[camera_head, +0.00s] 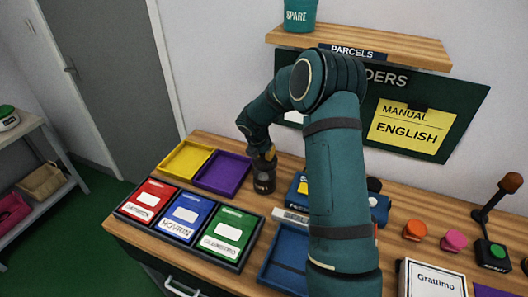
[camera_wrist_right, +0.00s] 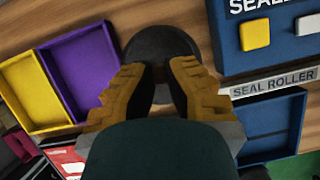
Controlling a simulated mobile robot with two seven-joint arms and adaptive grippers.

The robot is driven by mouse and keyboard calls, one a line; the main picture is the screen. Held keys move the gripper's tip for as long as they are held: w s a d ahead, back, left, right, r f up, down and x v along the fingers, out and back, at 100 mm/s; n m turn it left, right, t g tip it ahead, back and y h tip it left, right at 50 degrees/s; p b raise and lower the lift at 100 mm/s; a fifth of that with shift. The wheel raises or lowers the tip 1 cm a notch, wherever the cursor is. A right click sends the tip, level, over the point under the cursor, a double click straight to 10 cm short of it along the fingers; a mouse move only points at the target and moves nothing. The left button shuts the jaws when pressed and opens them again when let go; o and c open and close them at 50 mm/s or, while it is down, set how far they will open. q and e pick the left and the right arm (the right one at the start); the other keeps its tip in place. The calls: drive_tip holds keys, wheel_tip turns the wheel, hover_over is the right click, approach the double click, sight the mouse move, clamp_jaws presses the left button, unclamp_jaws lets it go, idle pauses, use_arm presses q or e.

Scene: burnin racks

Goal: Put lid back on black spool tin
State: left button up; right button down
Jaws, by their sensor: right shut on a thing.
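The black spool tin (camera_head: 264,182) stands upright on the wooden bench, right of the purple tray, with a small pale label on its side. My right gripper (camera_head: 267,153) is directly over the tin, pointing down, its yellow fingers at the tin's top. In the wrist view the right gripper (camera_wrist_right: 160,85) is shut on the dark round lid (camera_wrist_right: 160,42), gripping it near its middle. The lid hides the tin's opening. I cannot tell whether the lid rests on the tin or is just above it. My left gripper is not in view.
A yellow tray (camera_head: 186,159) and a purple tray (camera_head: 222,173) lie left of the tin. Red, blue and green labelled pieces (camera_head: 185,217) sit in front. A blue device (camera_wrist_right: 265,35) and a blue tray (camera_head: 288,255) are close on the right.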

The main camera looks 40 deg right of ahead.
sight(263, 159)
drive_tip(key=shift+f+b, duration=1.6)
drive_tip(key=shift+f, duration=0.25)
drive_tip(key=shift+f+b, duration=0.7)
drive_tip(key=shift+f, duration=0.45)
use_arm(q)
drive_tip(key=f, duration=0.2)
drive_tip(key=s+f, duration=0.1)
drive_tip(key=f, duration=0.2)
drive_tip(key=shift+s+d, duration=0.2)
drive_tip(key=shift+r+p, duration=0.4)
use_arm(e)
drive_tip(key=shift+a+r, duration=0.1)
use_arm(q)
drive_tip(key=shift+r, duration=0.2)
use_arm(e)
drive_tip(key=shift+f, duration=0.2)
drive_tip(key=shift+c, duration=2.3)
unclamp_jaws()
